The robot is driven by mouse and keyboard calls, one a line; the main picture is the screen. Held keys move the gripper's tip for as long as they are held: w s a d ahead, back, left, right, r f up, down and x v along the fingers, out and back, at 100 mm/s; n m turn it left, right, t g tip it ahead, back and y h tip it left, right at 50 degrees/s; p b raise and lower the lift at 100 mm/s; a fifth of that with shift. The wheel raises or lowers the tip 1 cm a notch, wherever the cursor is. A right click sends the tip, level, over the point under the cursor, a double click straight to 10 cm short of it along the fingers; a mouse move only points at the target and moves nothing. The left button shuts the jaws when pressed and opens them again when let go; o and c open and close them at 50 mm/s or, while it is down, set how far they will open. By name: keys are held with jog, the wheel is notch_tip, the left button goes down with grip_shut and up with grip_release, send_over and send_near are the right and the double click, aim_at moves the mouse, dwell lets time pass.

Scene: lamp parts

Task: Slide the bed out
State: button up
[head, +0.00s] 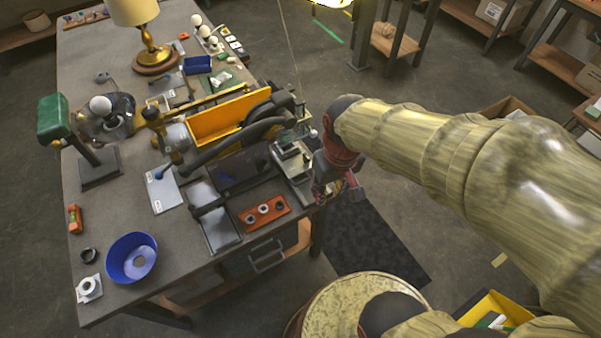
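A grey metal bed-like slide (297,172) lies at the right edge of the workbench, with blocks and fittings on it. It is beside a dark machine with a thick hose and a yellow-orange panel (228,118). I cannot tell for certain that this slide is the bed. My gripper (338,192), dark with red parts, hangs from the end of my arm just right of the slide, at the bench edge. It is small and partly hidden by its own links. I cannot tell whether its fingers touch the slide or hold anything.
The workbench (115,238) also holds an orange tray with dark rings (264,211), a blue bowl (132,258), a green-headed stand (53,117) and a brass lamp (152,48). A dark mat (375,247) lies on the floor right of the bench.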

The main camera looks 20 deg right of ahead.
jog(key=w+a+f+n+g+p, duration=0.1)
jog(key=w+f+n+p, duration=0.3)
jog(key=w+f+n, duration=0.8)
jog(key=n+t, duration=0.2)
jog(key=n, duration=0.5)
send_near(300, 183)
jog(key=f, duration=0.3)
jog(key=w+f, duration=0.1)
jog(key=f, duration=0.3)
jog(key=shift+w+a+f+b, duration=0.1)
jog(key=shift+w+f+b, duration=0.2)
jog(key=shift+f, duration=0.1)
jog(key=c, duration=0.3)
jog(key=c, duration=0.4)
grip_shut()
